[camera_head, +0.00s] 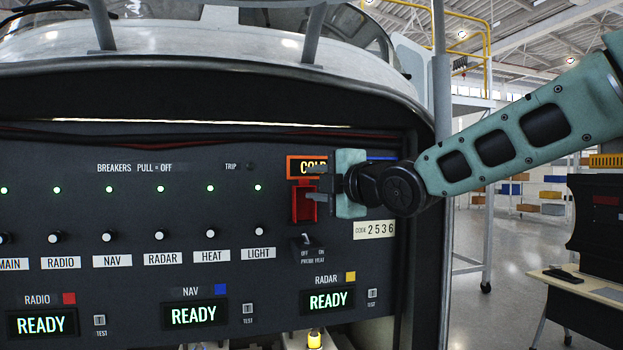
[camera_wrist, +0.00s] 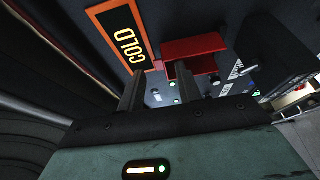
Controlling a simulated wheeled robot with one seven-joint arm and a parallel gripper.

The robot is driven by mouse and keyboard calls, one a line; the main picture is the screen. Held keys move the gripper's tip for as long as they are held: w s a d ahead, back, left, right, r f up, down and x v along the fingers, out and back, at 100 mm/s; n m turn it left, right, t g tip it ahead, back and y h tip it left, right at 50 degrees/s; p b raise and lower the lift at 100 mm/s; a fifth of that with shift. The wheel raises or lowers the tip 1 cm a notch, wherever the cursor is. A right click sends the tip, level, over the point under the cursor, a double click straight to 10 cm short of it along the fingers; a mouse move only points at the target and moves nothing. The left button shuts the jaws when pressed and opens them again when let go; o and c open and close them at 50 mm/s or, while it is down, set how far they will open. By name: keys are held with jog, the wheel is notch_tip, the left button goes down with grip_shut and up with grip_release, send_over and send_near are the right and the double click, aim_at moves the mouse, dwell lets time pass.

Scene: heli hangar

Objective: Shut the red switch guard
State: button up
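The red switch guard (camera_head: 304,207) is on the dark panel, just below the orange-framed COLD sign (camera_head: 300,167). In the wrist view the guard (camera_wrist: 195,46) stands out from the panel, apparently raised. The switch under it is not clearly visible. My gripper (camera_head: 311,183) reaches in from the right, its fingers level with the guard's upper part and partly over the sign. In the wrist view its two fingers (camera_wrist: 159,75) are apart with nothing between them, and the right finger is close to the guard. I cannot tell whether it touches.
A probe heat toggle (camera_head: 306,240) sits below the guard, and a code plate (camera_head: 374,230) reading 2536 is at its lower right. Breaker knobs (camera_head: 210,233) line the panel to the left. READY displays (camera_head: 328,301) run along the bottom. Space before the panel's left looks clear.

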jog(key=shift+x, duration=0.9)
grip_shut()
jog(key=shift+f, duration=0.1)
